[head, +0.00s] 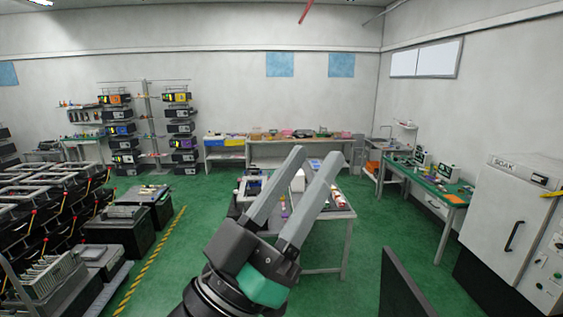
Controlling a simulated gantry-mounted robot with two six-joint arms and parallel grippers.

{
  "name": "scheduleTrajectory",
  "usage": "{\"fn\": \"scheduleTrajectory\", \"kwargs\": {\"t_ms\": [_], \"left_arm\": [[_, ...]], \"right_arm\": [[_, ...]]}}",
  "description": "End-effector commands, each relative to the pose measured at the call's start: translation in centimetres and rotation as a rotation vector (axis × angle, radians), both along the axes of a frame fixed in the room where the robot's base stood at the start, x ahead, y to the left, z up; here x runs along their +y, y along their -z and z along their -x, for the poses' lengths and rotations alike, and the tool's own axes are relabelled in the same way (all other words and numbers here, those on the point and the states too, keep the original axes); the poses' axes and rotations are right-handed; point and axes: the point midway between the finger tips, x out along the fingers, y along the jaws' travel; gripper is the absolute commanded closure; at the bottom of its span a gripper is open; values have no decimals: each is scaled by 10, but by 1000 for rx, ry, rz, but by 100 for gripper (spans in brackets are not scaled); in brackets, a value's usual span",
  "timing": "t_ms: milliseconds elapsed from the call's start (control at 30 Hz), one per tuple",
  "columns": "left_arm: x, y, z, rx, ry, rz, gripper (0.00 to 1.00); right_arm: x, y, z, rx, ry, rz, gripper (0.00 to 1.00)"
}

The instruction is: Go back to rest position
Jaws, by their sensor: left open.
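My left gripper (317,170) rises from the bottom middle of the head view. Its two long grey fingers are parallel and apart, with nothing held between them. It stands in front of a small worktable (343,209) and hides part of it. My right gripper does not show.
A white cabinet labelled SOAK (505,220) with a black handle stands at the right. A green-topped bench (425,178) with instruments runs along the right wall. Black racks (45,205) fill the left. A back bench (300,145) holds small items. Green floor (185,265) is clear at lower left of centre.

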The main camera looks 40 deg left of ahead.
Motion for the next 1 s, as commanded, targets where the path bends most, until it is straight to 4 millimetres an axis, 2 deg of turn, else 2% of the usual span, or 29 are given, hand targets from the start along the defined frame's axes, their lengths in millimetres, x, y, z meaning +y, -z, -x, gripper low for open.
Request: {"fn": "scheduleTrajectory", "kwargs": {"t_ms": [33, 100, 200, 1000], "left_arm": [[-4, -17, 21, -67, -23, -37, 53], [-7, -30, 40, -122, -50, -71, 53], [-7, -35, 48, -148, -66, -87, 53], [-7, -34, 47, -144, -66, -86, 53]], "right_arm": [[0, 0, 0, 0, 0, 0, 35], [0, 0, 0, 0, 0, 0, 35], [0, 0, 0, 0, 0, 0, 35], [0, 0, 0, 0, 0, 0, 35]]}}
